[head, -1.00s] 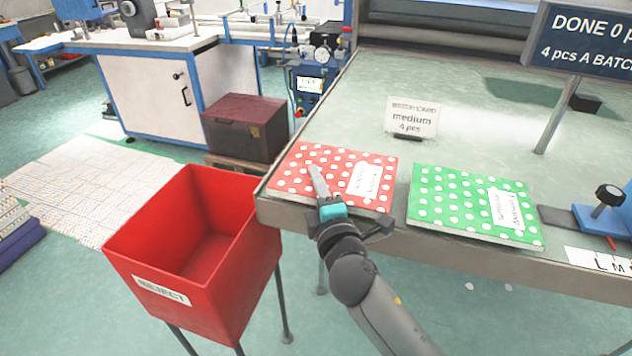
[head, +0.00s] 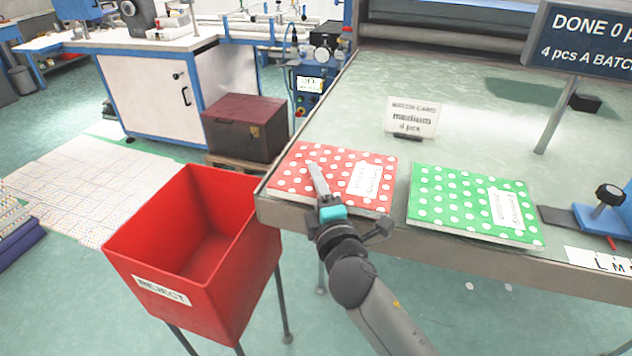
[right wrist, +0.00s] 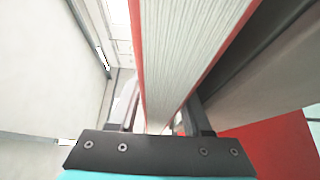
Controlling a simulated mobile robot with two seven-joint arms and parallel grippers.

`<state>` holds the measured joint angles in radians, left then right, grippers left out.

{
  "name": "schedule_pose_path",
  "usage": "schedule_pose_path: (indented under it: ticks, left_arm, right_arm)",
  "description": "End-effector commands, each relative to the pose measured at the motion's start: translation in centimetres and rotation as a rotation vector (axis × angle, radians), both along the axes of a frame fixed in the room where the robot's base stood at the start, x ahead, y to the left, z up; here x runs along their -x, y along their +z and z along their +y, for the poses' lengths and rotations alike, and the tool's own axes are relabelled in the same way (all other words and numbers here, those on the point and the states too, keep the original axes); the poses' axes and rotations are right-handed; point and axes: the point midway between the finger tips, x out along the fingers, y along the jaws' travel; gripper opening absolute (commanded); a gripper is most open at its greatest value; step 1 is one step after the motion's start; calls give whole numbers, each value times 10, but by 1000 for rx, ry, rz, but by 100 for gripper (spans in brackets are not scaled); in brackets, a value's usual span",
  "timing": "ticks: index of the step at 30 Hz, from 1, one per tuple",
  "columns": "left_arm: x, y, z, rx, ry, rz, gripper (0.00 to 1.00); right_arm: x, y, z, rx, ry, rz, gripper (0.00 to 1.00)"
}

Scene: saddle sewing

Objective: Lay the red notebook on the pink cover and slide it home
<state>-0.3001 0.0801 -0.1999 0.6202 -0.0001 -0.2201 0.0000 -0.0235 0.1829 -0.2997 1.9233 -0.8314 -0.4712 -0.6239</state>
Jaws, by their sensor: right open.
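The red notebook (head: 290,178), with white dots and a white label, lies flat at the table's front left corner. My right gripper (head: 318,188) is at its front edge, with one finger showing over the top cover; the other finger is hidden in the head view. In the right wrist view the notebook's page block (right wrist: 190,45) stands between the two fingers of my open right gripper (right wrist: 162,118). I cannot tell whether either finger touches it. The pink cover cannot be made out in these views. My left gripper is not in view.
A green dotted notebook (head: 455,200) lies just right of the red one. A red reject bin (head: 190,255) stands left of the table corner. A batch card (head: 412,116) stands behind the notebooks, and a blue fixture (head: 600,215) sits at the right. The table's middle is clear.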

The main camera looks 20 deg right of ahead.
Motion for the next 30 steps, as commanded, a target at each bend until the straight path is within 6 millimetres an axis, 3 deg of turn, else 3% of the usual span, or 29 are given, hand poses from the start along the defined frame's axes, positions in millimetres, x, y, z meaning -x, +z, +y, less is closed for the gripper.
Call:
schedule_pose_path:
  ticks: [1, 30]
  left_arm:
    - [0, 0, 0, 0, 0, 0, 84]
    - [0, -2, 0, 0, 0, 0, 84]
  right_arm:
    - [4, -7, 3, -3, 2, 16, 62]
    - [45, -7, 32, -4, 5, 17, 62]
